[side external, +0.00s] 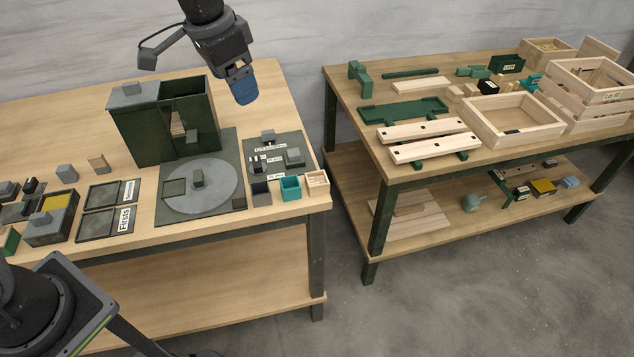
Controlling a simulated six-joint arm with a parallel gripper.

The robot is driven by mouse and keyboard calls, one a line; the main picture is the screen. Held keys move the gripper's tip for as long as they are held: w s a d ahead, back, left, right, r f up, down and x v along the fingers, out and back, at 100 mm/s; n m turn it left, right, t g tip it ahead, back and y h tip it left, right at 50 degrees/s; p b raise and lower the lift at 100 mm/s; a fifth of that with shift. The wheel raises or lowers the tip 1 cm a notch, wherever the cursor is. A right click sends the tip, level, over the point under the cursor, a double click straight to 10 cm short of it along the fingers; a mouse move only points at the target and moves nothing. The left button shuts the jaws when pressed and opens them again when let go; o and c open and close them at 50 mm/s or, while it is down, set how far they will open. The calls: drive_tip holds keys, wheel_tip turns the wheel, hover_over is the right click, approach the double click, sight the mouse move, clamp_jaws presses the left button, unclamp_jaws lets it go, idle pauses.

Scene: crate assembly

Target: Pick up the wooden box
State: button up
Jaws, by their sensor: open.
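A small light wooden box (317,183) stands at the front right corner of the left table, beside a teal box (290,188). A larger open wooden box (512,121) lies on the right table, and a slatted wooden crate (590,93) stands behind it to the right. Which one the task means cannot be told from this view.
A tall dark green container (135,135) stands left of my gripper. A dark plate with a round grey disc (218,190) lies in front of it. A dark small box (260,193) stands left of the teal one. A floor gap separates the two tables.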

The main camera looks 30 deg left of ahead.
drive_tip(key=w+d+f+m+g, duration=0.1)
drive_tip(key=w+d+f, duration=0.2)
drive_tip(key=w+f, duration=0.25)
drive_tip(key=m+g, duration=0.2)
drive_tip(key=m, duration=0.1)
approach(317, 178)
drive_tip(key=f, duration=0.4)
drive_tip(key=shift+s+d+f, duration=0.15)
drive_tip(key=shift+d+f, duration=0.1)
drive_tip(key=shift+d, duration=0.15)
drive_tip(key=shift+a+f, duration=0.1)
drive_tip(key=shift+f, duration=1.4)
drive_tip(key=shift+a+f, duration=0.15)
drive_tip(key=shift+f, duration=1.35)
drive_tip(key=c, duration=1)
drive_tip(key=shift+r, duration=0.1)
drive_tip(key=shift+c, duration=0.2)
